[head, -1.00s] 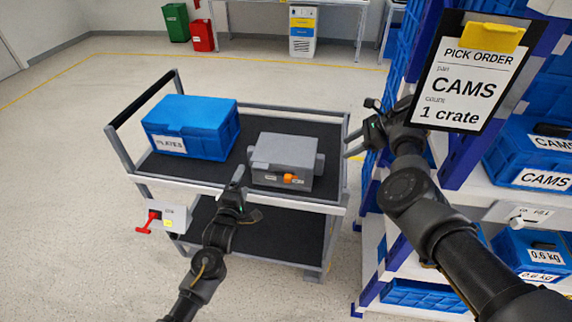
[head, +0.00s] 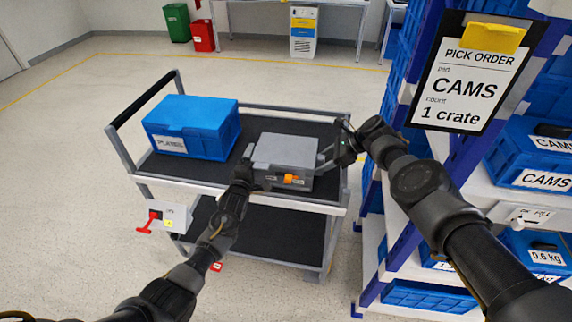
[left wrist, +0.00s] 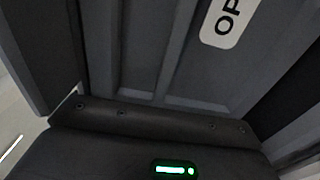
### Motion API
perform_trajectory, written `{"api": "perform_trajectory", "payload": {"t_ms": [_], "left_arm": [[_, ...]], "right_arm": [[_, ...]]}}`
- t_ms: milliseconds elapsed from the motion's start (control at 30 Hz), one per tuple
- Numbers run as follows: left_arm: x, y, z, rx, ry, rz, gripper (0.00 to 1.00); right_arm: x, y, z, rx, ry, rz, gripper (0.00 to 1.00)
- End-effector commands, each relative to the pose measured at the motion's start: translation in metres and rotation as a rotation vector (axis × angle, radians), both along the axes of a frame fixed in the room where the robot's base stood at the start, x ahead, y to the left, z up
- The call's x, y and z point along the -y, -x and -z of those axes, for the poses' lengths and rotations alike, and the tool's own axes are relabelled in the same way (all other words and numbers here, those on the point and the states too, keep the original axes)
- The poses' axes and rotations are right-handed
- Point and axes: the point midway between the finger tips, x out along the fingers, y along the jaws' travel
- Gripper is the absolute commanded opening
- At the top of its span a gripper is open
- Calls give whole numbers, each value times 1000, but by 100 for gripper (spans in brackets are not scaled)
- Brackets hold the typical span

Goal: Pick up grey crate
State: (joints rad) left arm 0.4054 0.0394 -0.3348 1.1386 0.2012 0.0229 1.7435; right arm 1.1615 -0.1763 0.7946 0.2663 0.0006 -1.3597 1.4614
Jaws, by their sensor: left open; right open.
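My left gripper (head: 246,166) is open at the crate's left side; the hand hides part of that side. In the left wrist view the crate's dark grey wall (left wrist: 150,50) with a white label fills the picture close up, between the open fingers. My right gripper (head: 328,157) is open at the crate's right side, its fingers reaching to the side handle. I cannot tell whether either gripper touches the crate.
A blue crate (head: 192,127) labelled "PLATES" stands left of the grey crate on the cart (head: 240,194). A shelf with blue crates (head: 535,150) and a pick order sign (head: 466,75) is on the right.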

Motion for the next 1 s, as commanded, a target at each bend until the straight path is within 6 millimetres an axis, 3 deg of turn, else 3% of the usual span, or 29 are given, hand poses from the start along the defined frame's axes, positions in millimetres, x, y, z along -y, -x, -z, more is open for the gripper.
{"api": "perform_trajectory", "payload": {"t_ms": [267,633,700,1000], "left_arm": [[0,0,0,1,0,0,84],[0,0,0,0,0,0,36],[0,0,0,0,0,0,36],[0,0,-2,2,1,0,36]], "right_arm": [[0,0,0,-1,0,1,55],[0,0,0,-1,0,1,6],[0,0,0,-1,0,0,0],[0,0,-1,-1,0,-1,0]]}}
